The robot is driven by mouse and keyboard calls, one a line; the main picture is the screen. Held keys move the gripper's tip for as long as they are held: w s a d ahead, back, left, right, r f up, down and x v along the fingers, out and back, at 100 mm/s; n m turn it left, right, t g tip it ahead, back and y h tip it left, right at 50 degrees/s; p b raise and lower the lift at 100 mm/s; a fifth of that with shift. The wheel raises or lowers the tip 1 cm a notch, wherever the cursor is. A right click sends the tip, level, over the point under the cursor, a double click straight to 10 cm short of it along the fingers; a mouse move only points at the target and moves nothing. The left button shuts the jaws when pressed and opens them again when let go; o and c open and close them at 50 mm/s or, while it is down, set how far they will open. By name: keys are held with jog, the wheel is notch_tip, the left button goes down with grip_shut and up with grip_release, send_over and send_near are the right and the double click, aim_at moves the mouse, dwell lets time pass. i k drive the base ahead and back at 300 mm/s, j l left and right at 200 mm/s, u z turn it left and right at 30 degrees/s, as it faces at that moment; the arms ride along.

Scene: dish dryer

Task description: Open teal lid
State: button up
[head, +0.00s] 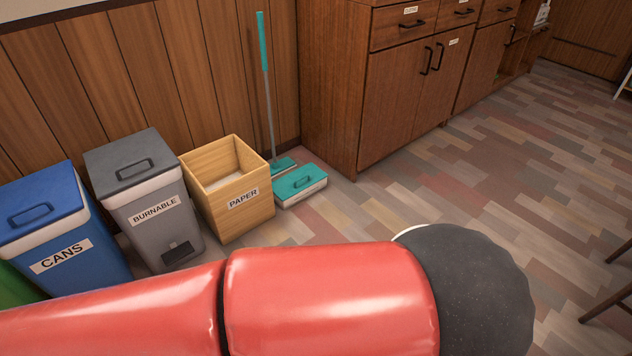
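The teal lid (299,181) sits flat on a low white box (304,196) on the floor, between the paper box and the wooden cabinet. It has a dark teal handle on top and looks shut. My red arm crosses the bottom of the head view, in front of the bins, with a dark rounded part at its right end. My gripper is not in view. The arm is nearer to the camera than the lid and does not cover it.
A teal-handled mop (268,100) leans on the wall behind the lid. A wooden PAPER box (222,211), grey BURNABLE bin (167,238) and blue CANS bin (92,262) stand to the left. A wooden cabinet (395,110) stands right. The floor (500,190) right of the lid is clear.

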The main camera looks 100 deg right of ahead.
aim_at(290, 184)
jog(key=z, duration=3.35)
jog(key=i+l, duration=0.1)
jog(key=i, duration=0.3)
jog(key=i+l+u, duration=0.1)
jog(key=i, duration=0.3)
jog(key=i+l, duration=0.2)
jog(key=i, duration=0.2)
